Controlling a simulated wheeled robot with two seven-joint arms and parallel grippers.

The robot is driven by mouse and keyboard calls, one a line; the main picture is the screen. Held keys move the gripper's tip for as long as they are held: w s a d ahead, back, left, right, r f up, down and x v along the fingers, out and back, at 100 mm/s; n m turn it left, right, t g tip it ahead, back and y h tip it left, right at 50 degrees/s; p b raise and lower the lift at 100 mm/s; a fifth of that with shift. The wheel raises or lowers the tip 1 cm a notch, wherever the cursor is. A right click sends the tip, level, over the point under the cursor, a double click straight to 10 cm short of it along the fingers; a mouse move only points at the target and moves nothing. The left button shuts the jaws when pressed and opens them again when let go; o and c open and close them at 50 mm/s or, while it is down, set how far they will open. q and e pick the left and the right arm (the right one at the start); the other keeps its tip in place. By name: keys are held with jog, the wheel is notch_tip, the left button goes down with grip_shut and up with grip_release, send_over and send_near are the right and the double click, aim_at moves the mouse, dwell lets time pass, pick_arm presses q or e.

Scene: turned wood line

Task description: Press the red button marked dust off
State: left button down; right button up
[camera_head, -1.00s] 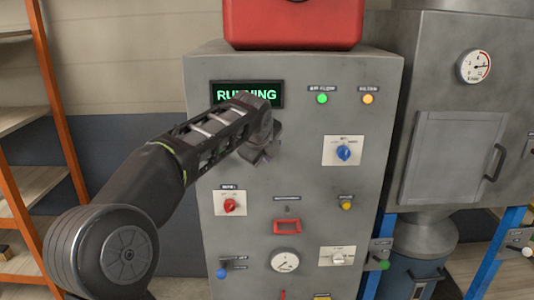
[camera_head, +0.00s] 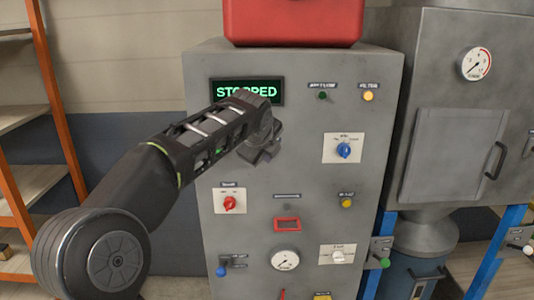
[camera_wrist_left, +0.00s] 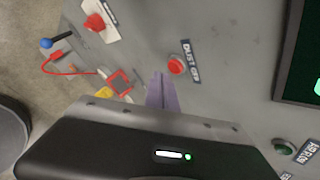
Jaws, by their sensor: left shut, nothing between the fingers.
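The red button (camera_wrist_left: 177,65) with its "DUST OFF" label (camera_wrist_left: 190,61) shows in the left wrist view on the grey cabinet face. In the head view it is hidden behind my left arm. My left gripper (camera_head: 258,156) is in front of the cabinet, below the display. In the left wrist view its fingers (camera_wrist_left: 160,88) are shut and empty, with the tips close beside the button. I cannot tell whether they touch it. The display (camera_head: 247,92) reads "STOPPED". My right gripper is not in view.
The panel also carries a blue knob (camera_head: 344,150), a red knob (camera_head: 229,203), a dark lamp (camera_head: 322,96) and a lit amber lamp (camera_head: 368,96). A red case (camera_head: 293,22) rests on top. Shelving (camera_head: 30,180) stands left.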

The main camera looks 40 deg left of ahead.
pick_arm(q)
jog(key=s+d+b, duration=0.1)
jog(key=s, duration=0.1)
jog(key=s+d+b, duration=0.1)
jog(key=s+d, duration=0.1)
jog(key=shift+b, duration=0.4)
dwell(0.9)
